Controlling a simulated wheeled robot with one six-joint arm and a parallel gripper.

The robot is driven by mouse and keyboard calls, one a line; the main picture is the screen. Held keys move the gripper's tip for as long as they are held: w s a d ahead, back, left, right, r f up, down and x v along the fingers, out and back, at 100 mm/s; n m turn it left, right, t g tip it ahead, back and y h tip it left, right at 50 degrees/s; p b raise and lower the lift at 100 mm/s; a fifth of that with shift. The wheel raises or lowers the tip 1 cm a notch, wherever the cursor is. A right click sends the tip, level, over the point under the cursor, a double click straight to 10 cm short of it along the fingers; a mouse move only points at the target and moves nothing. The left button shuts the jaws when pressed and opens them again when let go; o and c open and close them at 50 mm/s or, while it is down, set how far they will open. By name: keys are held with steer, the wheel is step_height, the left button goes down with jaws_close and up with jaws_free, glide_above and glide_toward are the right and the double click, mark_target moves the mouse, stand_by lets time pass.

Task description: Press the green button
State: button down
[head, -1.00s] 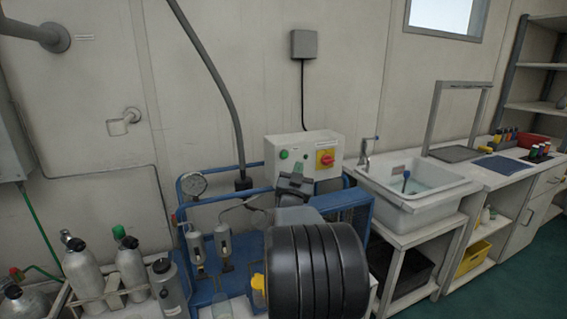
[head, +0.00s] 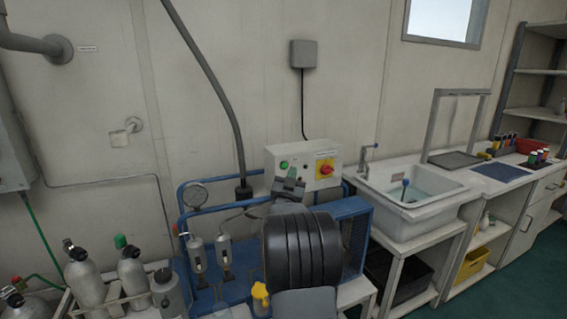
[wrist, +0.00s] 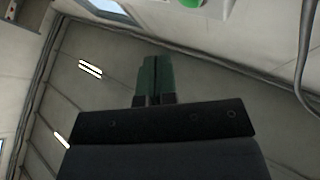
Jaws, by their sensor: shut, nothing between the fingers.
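My gripper (head: 293,172) is just in front of the box, a little to the right of the button and slightly lower in the head view. In the wrist view its two dark green fingers (wrist: 156,78) are together, with nothing between them. The green button (wrist: 191,2) shows at the top edge of the wrist view, ahead and right of the fingertips, cut off by the frame. Contact with the button is not visible.
A red knob on a yellow plate (head: 325,168) is right of the button on the same box. Below stands a blue frame with a gauge (head: 195,194). A sink (head: 414,198) is to the right, and gas cylinders (head: 85,278) are at the lower left.

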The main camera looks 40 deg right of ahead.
mark_target(284, 165)
steer(key=shift+w+d+b, duration=0.15)
steer(key=shift+w+d, duration=0.2)
steer(key=shift+w, duration=0.5)
steer(key=shift+w+d+b, duration=0.15)
steer(key=shift+w+d, duration=0.15)
steer(key=shift+w, duration=0.5)
